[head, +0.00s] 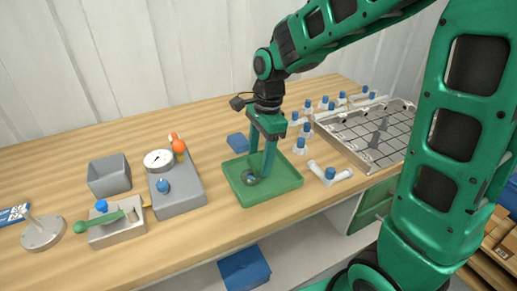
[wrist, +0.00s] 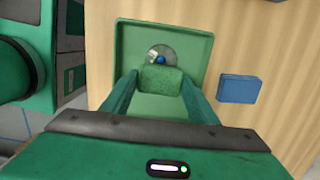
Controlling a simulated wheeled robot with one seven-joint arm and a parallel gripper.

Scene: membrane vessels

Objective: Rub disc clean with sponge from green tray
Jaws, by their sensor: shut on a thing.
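The green tray (head: 275,196) sits on the bench in the middle of the head view, and its floor also shows in the wrist view (wrist: 192,57). A small grey disc (head: 250,178) with a blue spot lies inside the tray; it also shows in the wrist view (wrist: 153,53), partly hidden. My gripper (head: 263,170) reaches down into the tray. In the wrist view its fingers are shut on a green sponge (wrist: 161,79), which is right beside the disc and overlaps its near edge in the picture. I cannot tell whether the sponge touches the disc.
A blue block (head: 237,142) lies just behind the tray. A grey gauge unit (head: 180,196), a grey bin (head: 109,174) and a valve block (head: 117,231) stand to the left. A white tee fitting (head: 330,174) and a gridded metal tray (head: 368,137) are to the right.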

